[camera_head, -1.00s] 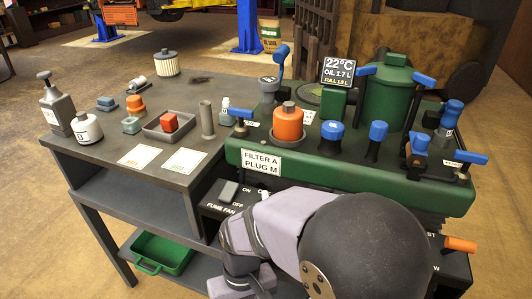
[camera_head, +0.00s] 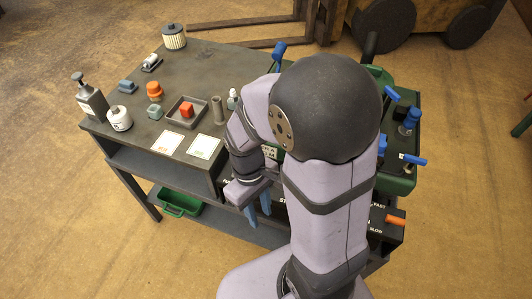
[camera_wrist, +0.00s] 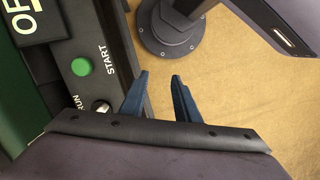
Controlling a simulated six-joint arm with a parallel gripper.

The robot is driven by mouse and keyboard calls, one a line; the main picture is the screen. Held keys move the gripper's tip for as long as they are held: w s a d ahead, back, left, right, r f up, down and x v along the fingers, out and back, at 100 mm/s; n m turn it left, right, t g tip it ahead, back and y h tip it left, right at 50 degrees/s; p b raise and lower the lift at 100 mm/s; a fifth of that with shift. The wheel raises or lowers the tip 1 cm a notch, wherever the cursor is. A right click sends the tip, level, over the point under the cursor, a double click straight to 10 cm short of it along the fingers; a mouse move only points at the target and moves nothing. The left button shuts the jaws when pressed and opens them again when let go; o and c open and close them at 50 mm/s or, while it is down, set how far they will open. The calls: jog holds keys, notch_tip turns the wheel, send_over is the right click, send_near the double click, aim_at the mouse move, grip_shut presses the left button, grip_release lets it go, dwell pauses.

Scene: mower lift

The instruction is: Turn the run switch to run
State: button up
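The run switch (camera_wrist: 100,106), a small silver knob beside the word RUN, is partly hidden by my wrist in the wrist view. The word cut off at the frame edge leaves its setting unreadable. My gripper (camera_wrist: 158,95) has two blue fingers, apart and empty, just right of the switch and beyond the panel edge, over the floor in that view. In the head view my gripper (camera_head: 258,208) hangs in front of the console. The switch is hidden there behind my arm.
A green START button (camera_wrist: 81,67) sits near the switch. An orange lever (camera_head: 395,219) marked FAST and SLOW is at the console's right. The grey bench (camera_head: 215,75) holds a tray, bottles and filters. A green bin (camera_head: 180,200) is on the shelf below.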

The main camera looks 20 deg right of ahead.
jog(key=w+d+r+m+p, duration=0.2)
jog(key=w, duration=0.1)
jog(key=w+d+r+m+t+p, duration=0.1)
jog(key=w+r+m+p, duration=0.1)
jog(key=w+r, duration=0.1)
jog(key=w+d+r+m+t+p, duration=0.1)
jog(key=w+d+r+m+p, duration=0.1)
jog(key=w+r+m, duration=0.1)
jog(key=shift+d, duration=0.3)
jog(key=shift+w+d+r+m, duration=0.15)
jog(key=shift+w+d+m, duration=0.15)
jog(key=shift+f, duration=3.7)
grip_shut()
